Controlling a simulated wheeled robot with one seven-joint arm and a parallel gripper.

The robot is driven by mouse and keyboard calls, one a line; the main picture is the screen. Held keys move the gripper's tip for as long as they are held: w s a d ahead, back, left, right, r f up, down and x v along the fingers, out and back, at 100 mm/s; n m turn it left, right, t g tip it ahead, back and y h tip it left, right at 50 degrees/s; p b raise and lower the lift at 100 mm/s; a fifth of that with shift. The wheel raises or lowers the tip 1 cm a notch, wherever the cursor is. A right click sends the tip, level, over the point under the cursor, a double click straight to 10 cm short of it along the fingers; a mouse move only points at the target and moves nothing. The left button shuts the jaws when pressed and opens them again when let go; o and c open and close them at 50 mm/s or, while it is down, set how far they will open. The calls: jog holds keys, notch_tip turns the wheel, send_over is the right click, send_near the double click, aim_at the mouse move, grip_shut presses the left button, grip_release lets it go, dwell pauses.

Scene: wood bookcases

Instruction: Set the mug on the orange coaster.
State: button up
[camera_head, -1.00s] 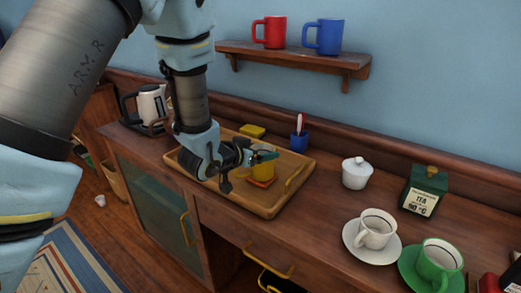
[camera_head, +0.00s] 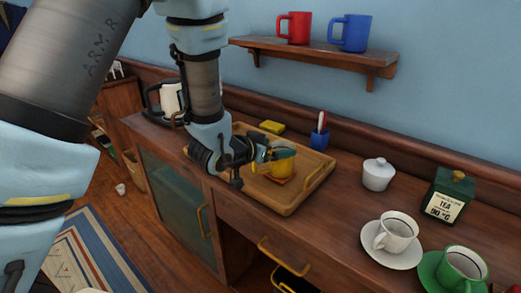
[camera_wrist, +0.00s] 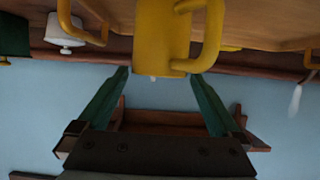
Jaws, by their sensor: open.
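The yellow mug (camera_head: 285,166) stands upright in the wooden tray and appears to rest on the orange coaster (camera_head: 280,180), only part of which shows below it. My gripper (camera_head: 276,153) is at the mug's upper part, coming from the left, and hides some of it. In the wrist view, which looks upside down, the mug (camera_wrist: 162,38) shows between and just beyond the two green fingertips of my gripper (camera_wrist: 158,75). The fingers are spread, with a gap to the mug on each side. The mug's handle curves off to the right there.
The tray (camera_head: 290,203) has raised rims and handles. A white lidded pot (camera_head: 378,175), tea box (camera_head: 447,197), white cup (camera_head: 396,233) and green cup (camera_head: 462,265) are to the right.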

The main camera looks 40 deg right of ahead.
jog(key=p+v, duration=0.1)
jog(key=v, duration=0.5)
jog(key=shift+a+r, duration=0.2)
jog(key=shift+r, duration=0.15)
jog(key=p, duration=0.5)
jog(key=shift+s+a+r, duration=0.15)
jog(key=shift+a+r, duration=0.1)
jog(key=shift+a, duration=0.1)
jog(key=a+p, duration=0.1)
jog(key=p, duration=0.5)
jog(key=shift+s+a+r, duration=0.15)
jog(key=shift+s+a, duration=0.1)
jog(key=shift+a, duration=0.15)
